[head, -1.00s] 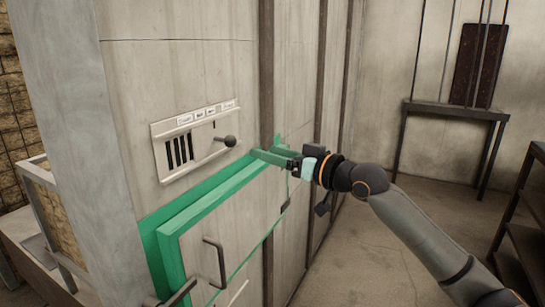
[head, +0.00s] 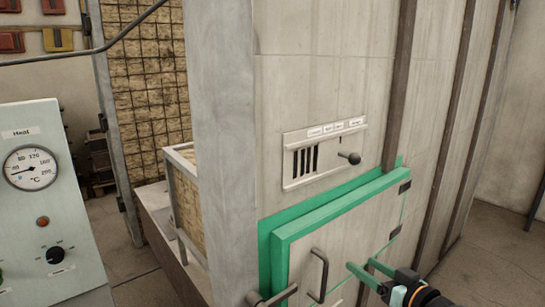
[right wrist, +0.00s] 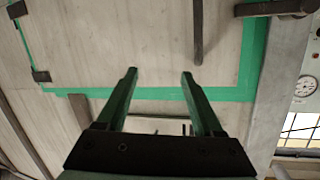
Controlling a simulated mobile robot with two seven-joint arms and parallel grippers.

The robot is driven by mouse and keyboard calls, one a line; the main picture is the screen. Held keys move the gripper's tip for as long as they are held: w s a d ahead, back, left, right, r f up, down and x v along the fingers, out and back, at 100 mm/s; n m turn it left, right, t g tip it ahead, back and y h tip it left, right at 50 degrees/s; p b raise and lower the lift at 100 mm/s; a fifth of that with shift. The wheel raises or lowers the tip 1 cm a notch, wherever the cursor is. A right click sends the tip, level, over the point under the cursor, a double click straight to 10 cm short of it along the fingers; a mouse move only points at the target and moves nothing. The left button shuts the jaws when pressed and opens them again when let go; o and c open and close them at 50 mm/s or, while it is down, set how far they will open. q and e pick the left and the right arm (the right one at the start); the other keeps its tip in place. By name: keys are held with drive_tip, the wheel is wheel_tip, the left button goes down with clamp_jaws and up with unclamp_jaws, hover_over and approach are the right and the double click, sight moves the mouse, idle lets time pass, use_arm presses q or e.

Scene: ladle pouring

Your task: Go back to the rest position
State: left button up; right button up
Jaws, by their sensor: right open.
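My right gripper (head: 366,271) is low at the right in the head view, in front of the green-framed furnace door (head: 290,233). Its two green fingers are apart with nothing between them. The right wrist view shows the same open fingers (right wrist: 160,75) pointing toward the pale door panel and its green frame (right wrist: 150,94). The gap between the fingertips and the door cannot be told exactly. My left gripper is not in view.
A dark door handle (head: 318,275) stands out from the door. Above it is a slotted panel with a lever knob (head: 354,158). A heat control box with a gauge (head: 30,167) stands at the left. Some floor shows clear at the right (head: 500,265).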

drive_tip(key=s+a+f+g+h+p, duration=0.1)
drive_tip(key=s+a+f, duration=0.1)
drive_tip(key=s+f, duration=0.55)
drive_tip(key=s+a+f+g+h, duration=0.15)
drive_tip(key=s+f, duration=0.35)
drive_tip(key=f, duration=0.6)
drive_tip(key=s+f+g+h, duration=0.1)
drive_tip(key=s+f, duration=0.3)
drive_tip(key=s, duration=0.4)
drive_tip(key=s+a+f+g+p, duration=0.1)
drive_tip(key=s+f, duration=0.4)
drive_tip(key=s, duration=0.3)
drive_tip(key=shift+s+a+m+h, duration=0.15)
drive_tip(key=shift+s+m+h, duration=0.2)
drive_tip(key=shift+s+m, duration=0.05)
